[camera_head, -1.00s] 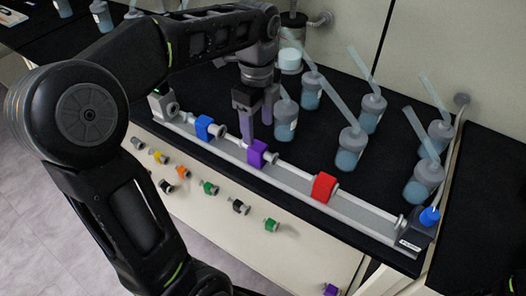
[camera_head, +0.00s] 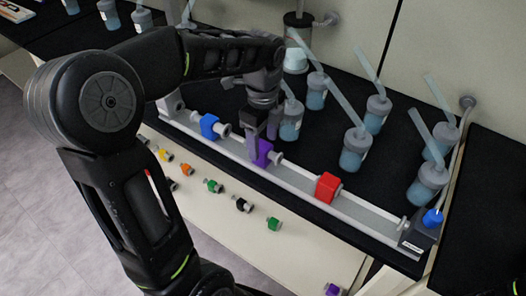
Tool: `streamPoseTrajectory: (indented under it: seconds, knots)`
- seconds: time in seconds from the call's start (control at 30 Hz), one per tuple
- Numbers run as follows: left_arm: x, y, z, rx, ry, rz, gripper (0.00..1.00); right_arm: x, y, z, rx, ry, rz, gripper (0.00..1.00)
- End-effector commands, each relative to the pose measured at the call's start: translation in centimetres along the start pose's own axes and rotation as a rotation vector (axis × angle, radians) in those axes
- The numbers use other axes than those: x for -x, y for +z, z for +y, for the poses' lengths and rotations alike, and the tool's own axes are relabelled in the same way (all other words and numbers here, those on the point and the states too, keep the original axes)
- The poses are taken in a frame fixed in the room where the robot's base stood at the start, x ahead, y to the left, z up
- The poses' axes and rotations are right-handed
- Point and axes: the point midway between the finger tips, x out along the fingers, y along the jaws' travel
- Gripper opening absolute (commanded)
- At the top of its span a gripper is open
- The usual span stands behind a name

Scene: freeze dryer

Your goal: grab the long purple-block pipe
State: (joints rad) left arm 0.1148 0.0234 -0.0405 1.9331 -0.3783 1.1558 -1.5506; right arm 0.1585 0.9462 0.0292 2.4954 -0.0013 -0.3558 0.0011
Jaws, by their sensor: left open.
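The purple block (camera_head: 264,153) sits on the long pale pipe assembly along the counter's front edge, between the blue block (camera_head: 209,126) and the red block (camera_head: 328,187). My left gripper (camera_head: 262,136) points down right at the purple block, with its fingers open. The fingers partly cover the block's upper left side. I cannot tell whether they touch it or the pipe. Another purple block (camera_head: 332,289) shows low on the cabinet front. My right gripper is not in view.
Several flasks of blue liquid with slanted tubes, such as this flask (camera_head: 355,148), stand behind the pipe. A dark end box (camera_head: 421,232) sits at the pipe's right end. Coloured valves, such as a green one (camera_head: 274,223), line the cabinet front.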

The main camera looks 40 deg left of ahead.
Motion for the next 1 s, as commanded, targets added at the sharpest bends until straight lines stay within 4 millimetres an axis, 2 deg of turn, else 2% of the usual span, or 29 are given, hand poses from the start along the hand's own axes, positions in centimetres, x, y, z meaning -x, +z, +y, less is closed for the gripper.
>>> streamPoseTrajectory:
  seconds: [0.1,0.2,0.77,1.0]
  knots:
    - [-1.7,0.0,0.1,0.001,0.004,0.001,0.62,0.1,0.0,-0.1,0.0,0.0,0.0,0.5]
    - [-2.3,0.0,0.1,0.001,0.002,0.001,0.62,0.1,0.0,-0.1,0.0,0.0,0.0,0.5]
    - [-2.3,0.0,0.0,0.001,0.0,0.0,0.62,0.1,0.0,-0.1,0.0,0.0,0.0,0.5]
    - [-2.3,0.0,0.0,0.001,0.0,0.0,0.45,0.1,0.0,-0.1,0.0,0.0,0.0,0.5]
